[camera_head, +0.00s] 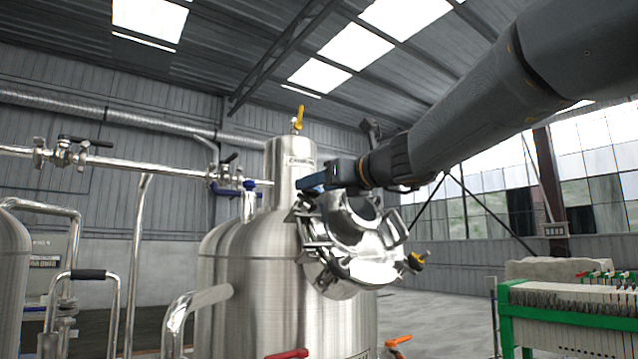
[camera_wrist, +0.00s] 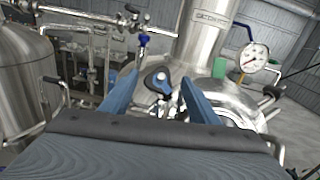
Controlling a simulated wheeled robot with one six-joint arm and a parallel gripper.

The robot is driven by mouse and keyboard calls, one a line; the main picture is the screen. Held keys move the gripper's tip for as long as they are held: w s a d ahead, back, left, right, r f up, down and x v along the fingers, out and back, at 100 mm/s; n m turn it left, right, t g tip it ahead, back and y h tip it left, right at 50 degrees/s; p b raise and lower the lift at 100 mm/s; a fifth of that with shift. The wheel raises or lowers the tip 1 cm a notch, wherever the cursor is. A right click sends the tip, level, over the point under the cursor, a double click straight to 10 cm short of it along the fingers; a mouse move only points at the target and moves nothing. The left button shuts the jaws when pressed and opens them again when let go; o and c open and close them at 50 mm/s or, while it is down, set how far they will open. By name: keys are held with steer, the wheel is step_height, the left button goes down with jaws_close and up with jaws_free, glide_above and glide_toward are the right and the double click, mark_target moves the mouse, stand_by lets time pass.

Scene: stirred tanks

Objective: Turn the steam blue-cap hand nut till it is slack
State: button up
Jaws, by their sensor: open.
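My gripper (camera_wrist: 157,84) is open, with its two blue fingers either side of a small hand nut (camera_wrist: 158,80) with a dark loop and a pale, rounded middle. In the head view my gripper (camera_head: 312,184) is at the upper edge of the shiny round manway (camera_head: 345,268) on the steel tank (camera_head: 255,265). My wrist and fingers hide the nut there.
A pressure gauge (camera_wrist: 253,57) stands right of my gripper. A blue-handled valve (camera_head: 249,185) sits on the pipe behind. A yellow-capped knob (camera_head: 416,260) sticks out at the manway's right. A green-framed filter press (camera_head: 565,315) stands at right, with open floor between.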

steer(key=shift+w, duration=0.1)
steer(key=c, duration=1)
steer(key=shift+c, duration=0.2)
